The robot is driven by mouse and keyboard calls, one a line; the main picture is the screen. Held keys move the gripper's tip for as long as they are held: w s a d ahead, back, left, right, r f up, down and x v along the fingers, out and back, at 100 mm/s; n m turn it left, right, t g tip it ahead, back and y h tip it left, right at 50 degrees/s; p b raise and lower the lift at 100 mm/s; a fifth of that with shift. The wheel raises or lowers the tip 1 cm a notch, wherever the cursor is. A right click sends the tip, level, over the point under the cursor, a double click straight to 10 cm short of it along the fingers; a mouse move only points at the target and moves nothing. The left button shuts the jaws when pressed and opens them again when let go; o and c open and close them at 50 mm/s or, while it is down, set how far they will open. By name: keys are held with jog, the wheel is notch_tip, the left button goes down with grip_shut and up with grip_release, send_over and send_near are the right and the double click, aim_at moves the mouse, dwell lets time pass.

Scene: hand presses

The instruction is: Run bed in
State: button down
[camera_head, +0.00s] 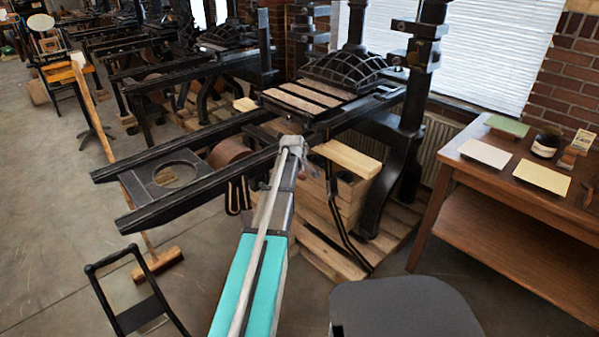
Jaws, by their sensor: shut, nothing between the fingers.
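The press bed (303,100), a dark frame with pale wooden slats, sits on the long black rails (165,209) beside the ribbed, domed platen (349,73). The rails run on past it toward the lower left, where their near part is bare with a round-holed cross plate (172,172). My gripper (292,143) is at the end of my teal and grey arm, in front of the nearer rail and below the bed in the picture. It looks shut and empty. The fingertips are small, and whether they touch the press cannot be told.
A wooden table (520,190) with cards and a jar stands at the right. A dark seat (405,308) is at the bottom right, and a black tubular frame (133,314) at the bottom left. A broom (157,264) leans left of the rails. More presses stand behind.

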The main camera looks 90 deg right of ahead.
aim_at(302, 176)
jog(key=shift+b+x, duration=1.7)
jog(key=shift+x, duration=0.65)
jog(key=shift+w+d+f, duration=0.1)
jog(key=shift+w+d, duration=0.05)
jog(key=shift+w, duration=0.05)
jog(key=shift+s+t, duration=0.1)
jog(key=shift+t, duration=0.2)
